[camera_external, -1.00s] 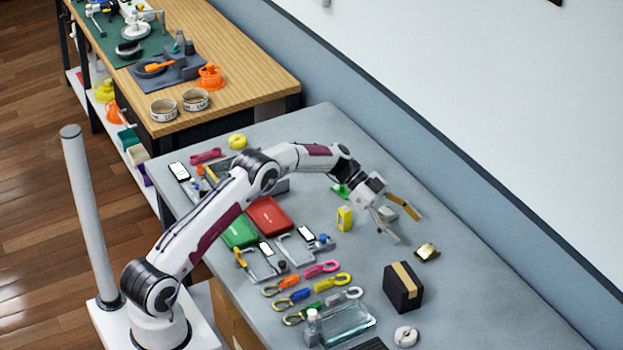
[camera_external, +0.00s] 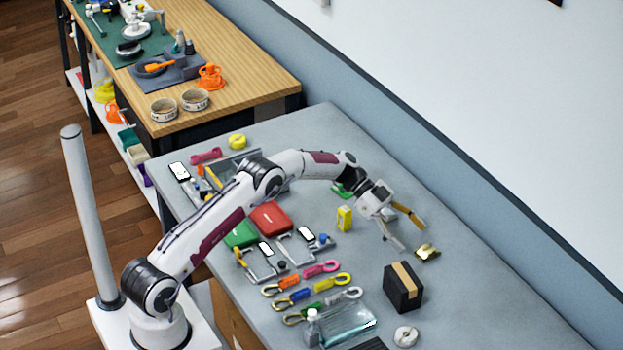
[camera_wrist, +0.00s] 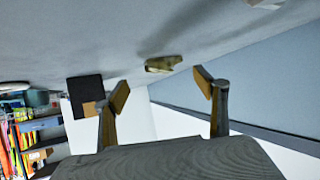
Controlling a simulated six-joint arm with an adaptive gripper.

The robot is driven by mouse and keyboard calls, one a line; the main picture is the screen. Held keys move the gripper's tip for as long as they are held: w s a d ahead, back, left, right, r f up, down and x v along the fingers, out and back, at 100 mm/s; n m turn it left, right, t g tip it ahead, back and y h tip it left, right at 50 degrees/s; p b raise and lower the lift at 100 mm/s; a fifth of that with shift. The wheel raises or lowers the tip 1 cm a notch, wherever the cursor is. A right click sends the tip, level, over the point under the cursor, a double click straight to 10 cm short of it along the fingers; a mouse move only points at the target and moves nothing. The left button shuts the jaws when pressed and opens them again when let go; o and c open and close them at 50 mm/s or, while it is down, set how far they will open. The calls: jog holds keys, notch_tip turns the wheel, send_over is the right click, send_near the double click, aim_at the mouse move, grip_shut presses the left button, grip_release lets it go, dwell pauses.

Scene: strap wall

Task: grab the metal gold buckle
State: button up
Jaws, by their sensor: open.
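The gold buckle (camera_external: 427,252) lies on the grey table, toward the wall side. In the wrist view the buckle (camera_wrist: 163,64) is ahead of and between my fingertips, apart from both. My gripper (camera_external: 413,236) is open and empty, just to the upper left of the buckle in the external view. In the wrist view its two fingers (camera_wrist: 161,84) are spread wide.
A black box with a tan stripe (camera_external: 402,287) stands below the buckle; it also shows in the wrist view (camera_wrist: 86,92). A white roll (camera_external: 405,336) and a yellow box (camera_external: 345,218) stand nearby. Several coloured carabiner-like straps lie left. The blue-grey wall (camera_external: 480,205) borders the table.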

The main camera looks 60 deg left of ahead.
aim_at(423, 246)
jog(key=shift+w+x, duration=0.15)
jog(key=shift+x, duration=1.15)
jog(key=shift+w+x, duration=0.1)
jog(key=shift+x, duration=1.2)
jog(key=shift+a, duration=0.15)
jog(key=c, duration=1.4)
